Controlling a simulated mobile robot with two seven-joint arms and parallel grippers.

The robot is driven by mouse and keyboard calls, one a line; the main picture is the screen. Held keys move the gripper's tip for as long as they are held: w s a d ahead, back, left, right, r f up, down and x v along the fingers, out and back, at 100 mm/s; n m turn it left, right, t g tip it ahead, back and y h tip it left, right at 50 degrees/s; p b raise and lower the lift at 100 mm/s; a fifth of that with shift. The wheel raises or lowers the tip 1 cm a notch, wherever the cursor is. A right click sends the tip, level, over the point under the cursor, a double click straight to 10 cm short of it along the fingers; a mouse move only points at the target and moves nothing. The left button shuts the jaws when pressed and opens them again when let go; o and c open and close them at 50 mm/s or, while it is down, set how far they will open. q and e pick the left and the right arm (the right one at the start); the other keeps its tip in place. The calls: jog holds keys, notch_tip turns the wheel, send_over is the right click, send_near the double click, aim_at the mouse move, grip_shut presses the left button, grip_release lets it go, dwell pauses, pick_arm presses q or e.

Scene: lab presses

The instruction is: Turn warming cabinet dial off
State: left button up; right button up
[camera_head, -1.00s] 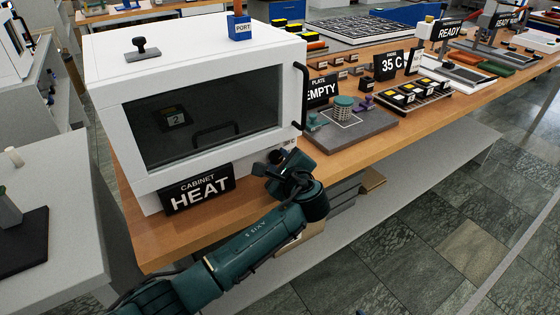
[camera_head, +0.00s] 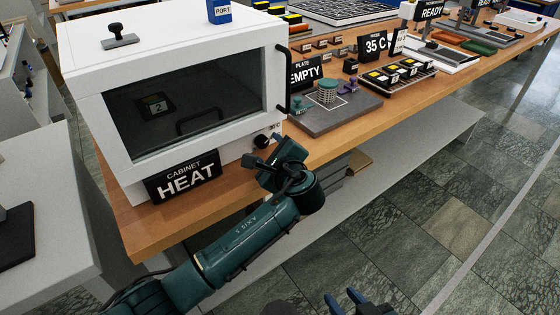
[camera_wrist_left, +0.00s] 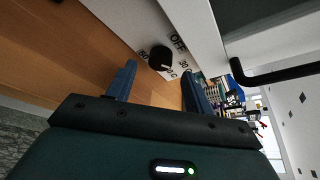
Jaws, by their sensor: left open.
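The white warming cabinet (camera_head: 215,62) stands on the wooden bench with its dark-windowed door shut. Its black dial (camera_head: 261,141) sits low on the right of the front. In the left wrist view the dial (camera_wrist_left: 159,58) shows a pale pointer mark, with printed OFF and 30 C labels beside it; the mark appears nearer 30 C than OFF. A sign (camera_head: 183,178) below the door reads CABINET HEAT. My left gripper (camera_head: 263,153) is open just in front of the dial, its fingers (camera_wrist_left: 158,85) apart and not touching it. My right gripper (camera_head: 346,300) shows only its spread fingertips at the bottom edge.
The door handle (camera_head: 284,80) stands out above the dial. To the right, a grey plate (camera_head: 335,117) holds a mesh cylinder beside an EMPTY sign (camera_head: 306,72). A black stamp (camera_head: 119,36) and blue PORT block (camera_head: 219,11) are on the cabinet. The aisle floor is clear.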

pick_arm(q)
jog(key=v, duration=1)
jog(key=shift+w+d, duration=0.1)
